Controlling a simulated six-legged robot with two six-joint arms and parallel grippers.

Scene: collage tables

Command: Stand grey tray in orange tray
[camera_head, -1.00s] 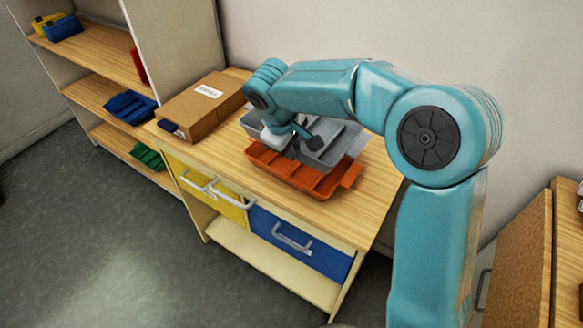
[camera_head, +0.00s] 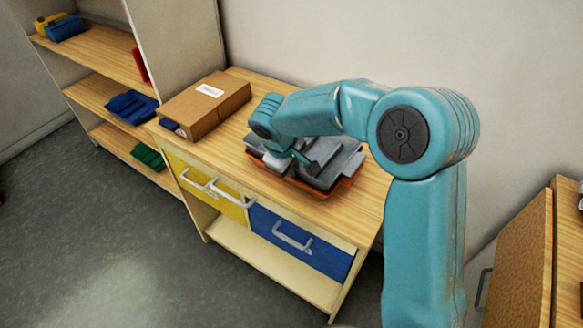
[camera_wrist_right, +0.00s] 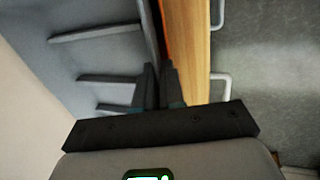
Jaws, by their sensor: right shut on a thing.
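The grey tray (camera_head: 340,163) is over the orange tray (camera_head: 349,181) on the wooden table top in the head view. It sits low, within the orange outline, and only a thin orange rim shows around it. I cannot tell whether it rests on the orange floor. My right gripper (camera_head: 304,168) is shut on the near wall of the grey tray. In the wrist view, the fingers (camera_wrist_right: 161,85) straddle that wall, with the grey tray (camera_wrist_right: 95,62) and its dividers on the left. A sliver of the orange tray (camera_wrist_right: 166,30) shows beyond. My left gripper is out of view.
A cardboard box (camera_head: 205,105) stands left of the trays on the table (camera_head: 247,97). Yellow (camera_head: 205,186) and blue (camera_head: 300,242) drawers with handles are below. A shelf (camera_head: 105,60) with coloured bins stands at the left. The wall is close behind the table.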

